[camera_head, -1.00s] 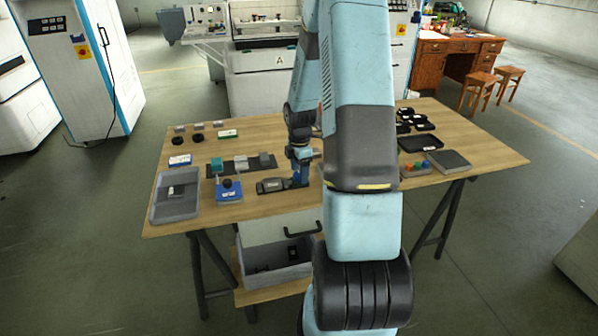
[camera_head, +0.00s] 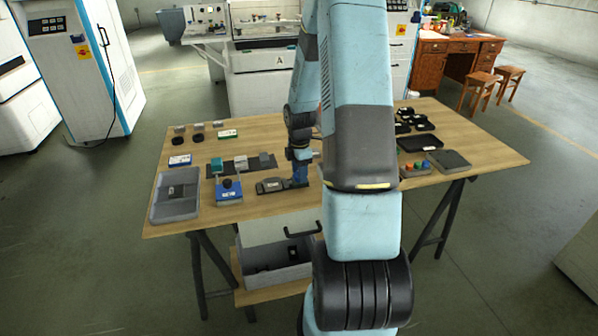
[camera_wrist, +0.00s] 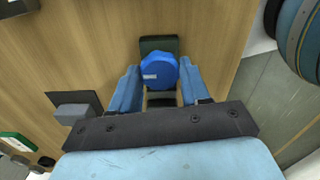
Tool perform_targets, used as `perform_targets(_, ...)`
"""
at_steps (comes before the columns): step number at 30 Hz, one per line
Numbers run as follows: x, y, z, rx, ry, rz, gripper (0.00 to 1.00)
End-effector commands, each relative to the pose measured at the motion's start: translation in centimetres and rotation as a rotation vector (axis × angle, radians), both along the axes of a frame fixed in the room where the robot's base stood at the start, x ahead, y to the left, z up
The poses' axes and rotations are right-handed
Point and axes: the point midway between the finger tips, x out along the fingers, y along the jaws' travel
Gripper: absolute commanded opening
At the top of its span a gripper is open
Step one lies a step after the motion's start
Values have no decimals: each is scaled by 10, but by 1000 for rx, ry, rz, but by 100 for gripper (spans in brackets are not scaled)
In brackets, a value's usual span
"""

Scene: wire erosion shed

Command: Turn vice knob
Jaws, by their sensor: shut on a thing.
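The vice is a dark, low block on the wooden table in the head view (camera_head: 270,186), beside the lower end of my arm. In the wrist view its dark green-black end (camera_wrist: 158,44) shows behind a round blue knob (camera_wrist: 158,71) with a small pale mark. My gripper (camera_wrist: 159,82) has its two blue fingers on either side of the knob, shut on it. In the head view my gripper (camera_head: 299,182) is at the vice's right end; the knob is hidden there by my arm.
A grey tray (camera_head: 160,209) lies at the table's left, next to a blue-based fixture (camera_head: 229,196). A dark mat (camera_head: 241,172) holds small blocks behind the vice. Black trays (camera_head: 421,142) and a box of coloured knobs (camera_head: 414,172) are on the right.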

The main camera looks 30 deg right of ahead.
Motion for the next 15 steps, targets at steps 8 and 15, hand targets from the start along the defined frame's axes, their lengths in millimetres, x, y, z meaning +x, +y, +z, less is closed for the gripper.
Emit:
perform_targets(8, 3, 0, 1, 0, -5, -34, 16)
perform_targets(15, 3, 0, 1, 1, -5, -171, 16)
